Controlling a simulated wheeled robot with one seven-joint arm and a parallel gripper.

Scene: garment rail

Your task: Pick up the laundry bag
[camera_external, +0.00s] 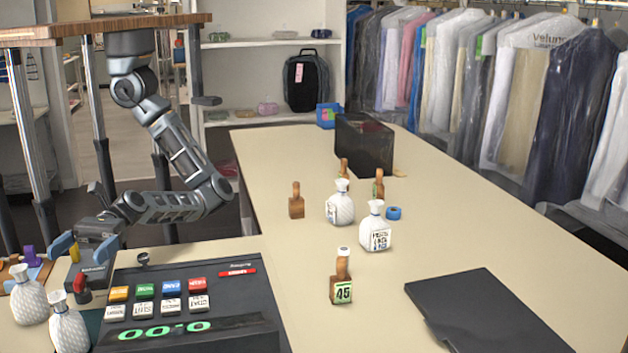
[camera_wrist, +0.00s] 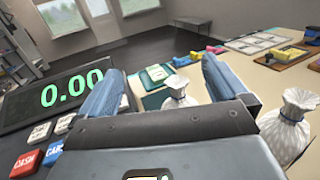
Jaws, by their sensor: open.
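Several white tied laundry bags are in view. Two stand at the front left, one bag (camera_external: 29,295) behind and left of another bag (camera_external: 68,325). Two more, a bag (camera_external: 340,203) and a labelled bag (camera_external: 376,228), stand on the long counter. My gripper (camera_external: 82,243) is at the left, above and behind the front-left pair, with its blue fingers apart. In the wrist view, my gripper (camera_wrist: 162,70) is open and empty. One white bag (camera_wrist: 180,93) appears beyond the gap between the fingers, partly hidden by the gripper body. Another bag (camera_wrist: 290,125) stands right of the right finger.
A dark cash register (camera_external: 190,300) with a green display sits beside the gripper. Brown tagged bottles (camera_external: 342,280), a black box (camera_external: 364,145), blue tape (camera_external: 393,213) and a flat black panel (camera_external: 485,310) occupy the counter (camera_external: 540,250). Wrapped garments (camera_external: 540,100) hang behind.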

